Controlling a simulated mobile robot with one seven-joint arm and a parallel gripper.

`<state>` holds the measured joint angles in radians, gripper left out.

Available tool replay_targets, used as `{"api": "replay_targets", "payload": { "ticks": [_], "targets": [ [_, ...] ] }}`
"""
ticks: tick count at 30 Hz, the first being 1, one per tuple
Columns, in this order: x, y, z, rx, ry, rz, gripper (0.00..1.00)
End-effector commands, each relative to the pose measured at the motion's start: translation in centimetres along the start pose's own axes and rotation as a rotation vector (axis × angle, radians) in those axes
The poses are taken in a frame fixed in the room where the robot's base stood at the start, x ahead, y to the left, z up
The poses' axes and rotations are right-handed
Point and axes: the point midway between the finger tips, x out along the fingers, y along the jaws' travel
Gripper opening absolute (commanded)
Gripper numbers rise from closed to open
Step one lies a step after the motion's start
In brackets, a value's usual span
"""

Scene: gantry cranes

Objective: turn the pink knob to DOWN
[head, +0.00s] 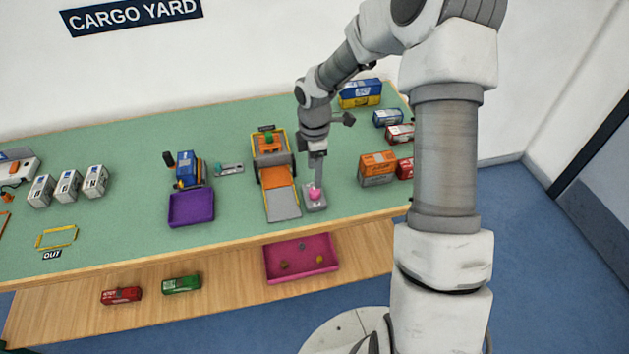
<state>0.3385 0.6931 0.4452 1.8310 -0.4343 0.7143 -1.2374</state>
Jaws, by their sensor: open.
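The pink knob (315,193) sits on a small grey box (316,205) near the front edge of the green table, just right of the grey ramp. My gripper (317,180) points straight down over the knob, with its finger end at the knob's top. It is open. I cannot tell whether the fingers touch the knob or stand around it. The knob's pointer and any DOWN label are too small to read or hidden.
An orange-and-grey ramp rig (276,180) stands close on the left. Containers, including an orange one (378,163), stand to the right. A purple tray (191,208) is farther left. A pink tray (301,258) lies on the lower shelf. Bare green table (115,150) lies at the left.

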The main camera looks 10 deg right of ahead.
Motion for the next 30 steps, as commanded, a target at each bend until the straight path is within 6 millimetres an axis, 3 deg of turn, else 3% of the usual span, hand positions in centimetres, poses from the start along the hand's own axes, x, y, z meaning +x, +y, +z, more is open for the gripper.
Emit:
{"api": "replay_targets", "payload": {
  "ticks": [1,6,12,18,30],
  "targets": [
    [-1.6,0.1,0.1,0.003,-0.001,0.005,0.68],
    [-5.6,0.1,0.1,0.002,-0.001,0.004,0.68],
    [-8.8,0.1,0.1,0.002,0.000,0.003,0.68],
    [-10.1,0.0,0.0,0.001,0.001,0.001,0.68],
    [-10.1,0.0,0.0,0.001,0.001,0.000,0.68]
  ]
}}
